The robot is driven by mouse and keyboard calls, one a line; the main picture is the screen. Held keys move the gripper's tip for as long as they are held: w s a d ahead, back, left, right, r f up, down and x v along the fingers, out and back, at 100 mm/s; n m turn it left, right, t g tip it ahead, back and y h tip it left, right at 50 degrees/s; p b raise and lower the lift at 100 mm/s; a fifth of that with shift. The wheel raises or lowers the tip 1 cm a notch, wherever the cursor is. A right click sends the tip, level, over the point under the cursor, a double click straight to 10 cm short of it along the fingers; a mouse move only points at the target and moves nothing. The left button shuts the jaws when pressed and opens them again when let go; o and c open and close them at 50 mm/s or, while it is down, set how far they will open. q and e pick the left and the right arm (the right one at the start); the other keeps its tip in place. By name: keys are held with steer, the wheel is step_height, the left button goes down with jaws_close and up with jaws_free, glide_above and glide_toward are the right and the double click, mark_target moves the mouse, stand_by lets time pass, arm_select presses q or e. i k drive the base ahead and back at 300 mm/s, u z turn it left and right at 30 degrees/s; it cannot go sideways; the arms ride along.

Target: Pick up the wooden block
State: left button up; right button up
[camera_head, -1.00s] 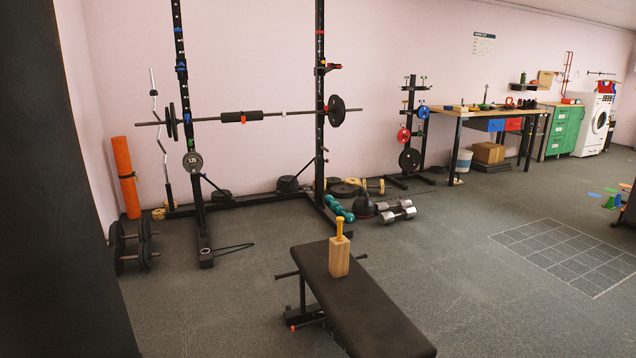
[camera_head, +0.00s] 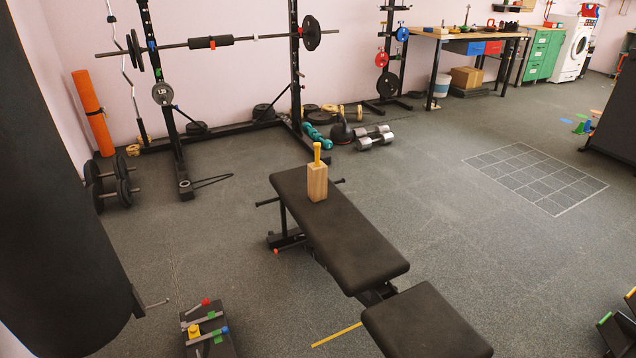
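The wooden block (camera_head: 317,184) is a light brown upright block. It stands on the far end of the black padded bench (camera_head: 350,243) in the head view. A yellow object (camera_head: 317,155) stands upright on top of the block. Neither of my grippers shows in the head view, so their distance from the block and whether they hold anything cannot be seen.
A black hanging cylinder (camera_head: 50,190) fills the left side. A rack with a barbell (camera_head: 215,42) stands behind the bench. Dumbbells (camera_head: 374,137) lie on the floor behind it. A small dark item with coloured parts (camera_head: 208,330) is at front left.

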mark_target(317, 176)
steer(key=z, duration=2.6)
steer(key=i, duration=2.75)
steer(key=u, duration=2.35)
steer(key=i, duration=3.05)
steer(key=u, duration=0.15)
